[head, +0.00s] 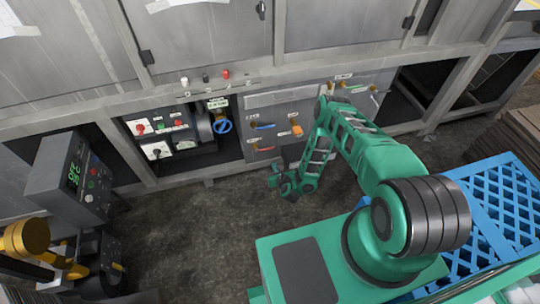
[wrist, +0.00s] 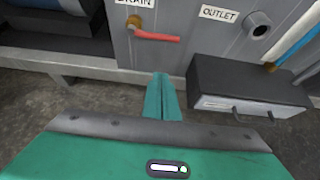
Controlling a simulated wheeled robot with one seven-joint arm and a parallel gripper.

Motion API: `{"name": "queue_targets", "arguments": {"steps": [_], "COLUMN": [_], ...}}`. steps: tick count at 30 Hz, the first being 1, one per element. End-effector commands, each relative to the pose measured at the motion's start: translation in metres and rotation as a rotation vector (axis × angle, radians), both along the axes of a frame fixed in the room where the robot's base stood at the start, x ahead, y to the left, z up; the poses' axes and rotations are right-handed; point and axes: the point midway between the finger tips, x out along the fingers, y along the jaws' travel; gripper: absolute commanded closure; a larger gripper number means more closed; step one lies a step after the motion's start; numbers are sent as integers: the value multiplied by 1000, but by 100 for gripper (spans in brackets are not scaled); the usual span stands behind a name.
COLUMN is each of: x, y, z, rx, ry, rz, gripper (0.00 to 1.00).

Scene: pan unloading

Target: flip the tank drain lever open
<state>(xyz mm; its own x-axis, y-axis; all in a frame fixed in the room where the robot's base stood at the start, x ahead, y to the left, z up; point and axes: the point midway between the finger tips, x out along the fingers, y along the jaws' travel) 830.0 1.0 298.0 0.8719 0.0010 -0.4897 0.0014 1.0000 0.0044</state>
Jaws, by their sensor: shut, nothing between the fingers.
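The drain lever (wrist: 157,37) has a red handle on a brass-coloured valve, under a partly cut-off DRAIN label (wrist: 135,3). Its handle points right, roughly level, in the wrist view. My gripper (wrist: 162,78) is shut and empty, its fingertips below the lever handle in the picture and apart from it. In the head view my gripper (head: 286,187) hangs low in front of the grey valve panel, near the floor. A small red-handled lever (head: 264,149) at the panel's lower left there looks like the same one.
An OUTLET label (wrist: 220,13) and round pipe stub (wrist: 258,25) are right of the lever. A dark box with a handle (wrist: 245,92) stands below them. Other valves, blue (head: 263,126) and orange (head: 296,127), are on the panel. A control console (head: 75,180) stands left; floor between is clear.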

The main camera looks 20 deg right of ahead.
Motion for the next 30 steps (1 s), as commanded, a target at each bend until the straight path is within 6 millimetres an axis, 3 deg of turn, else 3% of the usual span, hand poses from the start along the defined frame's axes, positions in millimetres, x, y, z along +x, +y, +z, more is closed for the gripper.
{"name": "queue_targets", "arguments": {"steps": [12,22,30], "x": [55,84,87], "y": [0,0,1], "z": [-32,-47,-22], "rx": [-1,-1,-2], "ry": [0,1,1], "rz": [0,0,2], "gripper": [100,100,100]}}
